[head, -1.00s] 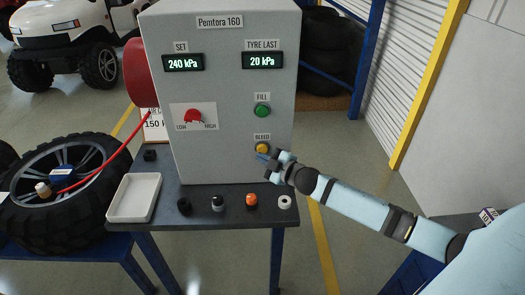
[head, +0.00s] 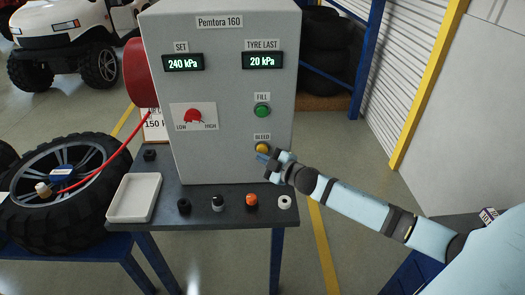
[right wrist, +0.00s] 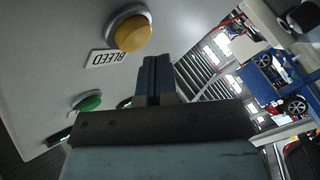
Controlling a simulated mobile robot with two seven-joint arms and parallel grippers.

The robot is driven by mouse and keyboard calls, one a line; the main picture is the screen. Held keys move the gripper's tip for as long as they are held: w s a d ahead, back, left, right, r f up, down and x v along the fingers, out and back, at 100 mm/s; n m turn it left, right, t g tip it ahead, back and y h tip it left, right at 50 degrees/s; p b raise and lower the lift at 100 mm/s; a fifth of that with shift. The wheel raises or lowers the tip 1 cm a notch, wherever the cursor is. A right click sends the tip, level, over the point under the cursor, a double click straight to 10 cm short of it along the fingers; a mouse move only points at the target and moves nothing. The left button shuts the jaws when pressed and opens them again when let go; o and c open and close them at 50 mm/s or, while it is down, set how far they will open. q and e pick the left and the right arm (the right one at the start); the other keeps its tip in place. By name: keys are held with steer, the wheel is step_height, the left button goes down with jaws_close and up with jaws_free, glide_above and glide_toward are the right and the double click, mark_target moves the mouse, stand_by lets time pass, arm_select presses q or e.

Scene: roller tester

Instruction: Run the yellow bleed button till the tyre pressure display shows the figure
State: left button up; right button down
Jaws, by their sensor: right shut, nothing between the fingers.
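The grey tester cabinet (head: 225,125) stands on a dark bench. Its tyre display (head: 262,60), labelled TYRE LAST, reads 20 kPa. Its set display (head: 183,62) reads 240 kPa. The yellow bleed button (head: 262,147) is low on the right of the front panel and also shows in the right wrist view (right wrist: 130,32). The green fill button (head: 262,110) is above it. My right gripper (head: 263,157) is shut and empty, its fingertips just below the bleed button; I cannot tell whether they touch it. The wrist view shows the shut fingers (right wrist: 154,72) beside the button. My left gripper is not in view.
A red LOW–HIGH knob (head: 193,117) is on the panel. A white tray (head: 121,216) and several small caps sit on the bench (head: 190,222). A tyre (head: 25,222) with a red hose lies at left. A partly hidden sign (head: 154,125) reads 150.

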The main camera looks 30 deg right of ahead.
steer(key=shift+w, duration=0.1)
steer(key=shift+w+d, duration=0.2)
steer(key=shift+w, duration=0.05)
stand_by(0.3)
steer(key=shift+w+d, duration=0.1)
steer(key=shift+w, duration=0.05)
stand_by(0.4)
steer(key=shift+w+d, duration=0.15)
steer(key=shift+w, duration=0.1)
stand_by(1.0)
stand_by(0.6)
